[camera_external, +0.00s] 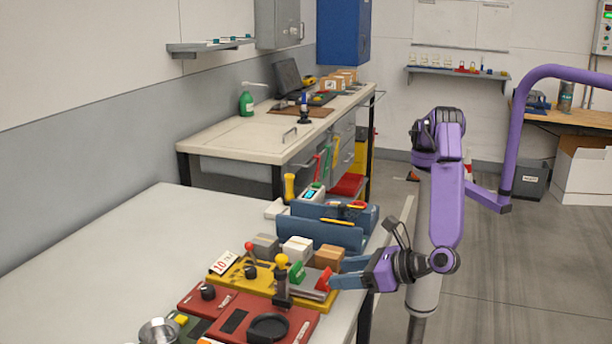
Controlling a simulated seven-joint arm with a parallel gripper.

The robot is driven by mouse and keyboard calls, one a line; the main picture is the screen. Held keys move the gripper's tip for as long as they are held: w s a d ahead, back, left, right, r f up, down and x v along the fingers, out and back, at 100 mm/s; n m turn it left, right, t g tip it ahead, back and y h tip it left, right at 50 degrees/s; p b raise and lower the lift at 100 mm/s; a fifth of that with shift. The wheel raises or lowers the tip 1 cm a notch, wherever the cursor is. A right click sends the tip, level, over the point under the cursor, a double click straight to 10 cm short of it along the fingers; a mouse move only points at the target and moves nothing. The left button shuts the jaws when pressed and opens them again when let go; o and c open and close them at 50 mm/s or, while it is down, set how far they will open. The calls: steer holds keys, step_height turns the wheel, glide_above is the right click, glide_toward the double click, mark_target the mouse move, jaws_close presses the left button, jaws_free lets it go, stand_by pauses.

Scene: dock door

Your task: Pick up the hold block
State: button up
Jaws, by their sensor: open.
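My gripper (338,273) has blue fingers and reaches in from the right, low over the near table's right edge. Its fingers are apart, with a red piece (323,279) and a green piece (296,271) just left of the tips. Three small blocks stand in a row left of and behind the fingers: a grey block (265,246), a white block (297,250) and a brown block (328,258). The brown one is closest to the fingers. I cannot tell which piece is the hold block. I cannot tell whether the fingers touch anything.
A yellow panel (236,276) with upright levers and a red panel (225,308) with knobs lie in front of the blocks. Blue holders (318,232) stand behind them. The near table's left side (110,250) is clear. A second bench (240,141) stands farther back.

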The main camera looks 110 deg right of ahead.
mark_target(327, 274)
steer(key=x, duration=0.5)
steer(key=shift+c, duration=0.3)
steer(key=c, duration=0.7)
steer(key=shift+o, duration=0.2)
steer(key=shift+r, duration=0.15)
